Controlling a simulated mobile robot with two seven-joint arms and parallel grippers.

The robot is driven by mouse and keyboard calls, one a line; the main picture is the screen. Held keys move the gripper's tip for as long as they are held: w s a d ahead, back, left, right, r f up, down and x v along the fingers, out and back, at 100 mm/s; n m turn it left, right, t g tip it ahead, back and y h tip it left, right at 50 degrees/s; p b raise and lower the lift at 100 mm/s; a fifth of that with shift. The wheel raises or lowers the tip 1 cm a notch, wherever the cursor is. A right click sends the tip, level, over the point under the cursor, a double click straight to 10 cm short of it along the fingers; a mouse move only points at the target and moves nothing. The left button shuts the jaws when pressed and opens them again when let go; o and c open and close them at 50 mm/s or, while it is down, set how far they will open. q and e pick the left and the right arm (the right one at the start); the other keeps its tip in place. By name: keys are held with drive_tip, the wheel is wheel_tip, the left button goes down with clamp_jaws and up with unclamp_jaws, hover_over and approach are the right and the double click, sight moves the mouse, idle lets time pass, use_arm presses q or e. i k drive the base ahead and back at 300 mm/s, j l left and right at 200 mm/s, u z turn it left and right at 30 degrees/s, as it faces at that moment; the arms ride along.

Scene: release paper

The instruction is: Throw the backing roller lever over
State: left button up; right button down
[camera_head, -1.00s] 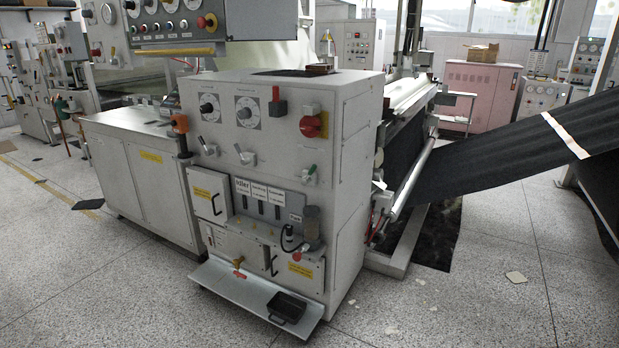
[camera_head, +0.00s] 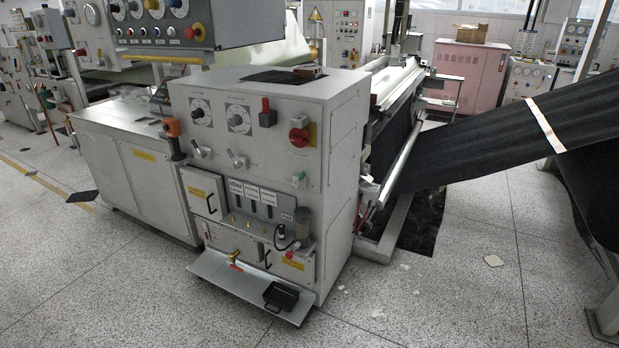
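A grey machine cabinet (camera_head: 270,100) stands in the middle of the head view. Its front carries two round dials, a red rotary switch (camera_head: 299,137) and two small levers, a left lever (camera_head: 201,150) and a right lever (camera_head: 237,159). A small green-handled lever (camera_head: 299,179) sits below the red switch. An orange-topped handle (camera_head: 172,129) is at the cabinet's left edge. I cannot tell which of these is the backing roller lever. Neither of my grippers is in view.
A low metal shelf (camera_head: 225,284) with a black tray (camera_head: 281,297) juts out at the cabinet's foot. A dark sheet (camera_head: 480,145) slopes up from the rollers to the right. The speckled floor in front is clear apart from small scraps.

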sight(297, 184)
drive_tip(key=i+l, duration=0.15)
drive_tip(key=i, duration=0.35)
drive_tip(key=i+l+u, duration=0.1)
drive_tip(key=i, duration=0.4)
drive_tip(key=i+l, duration=0.2)
drive_tip(key=i, duration=0.3)
drive_tip(key=i+l+u, duration=0.1)
drive_tip(key=i, duration=0.4)
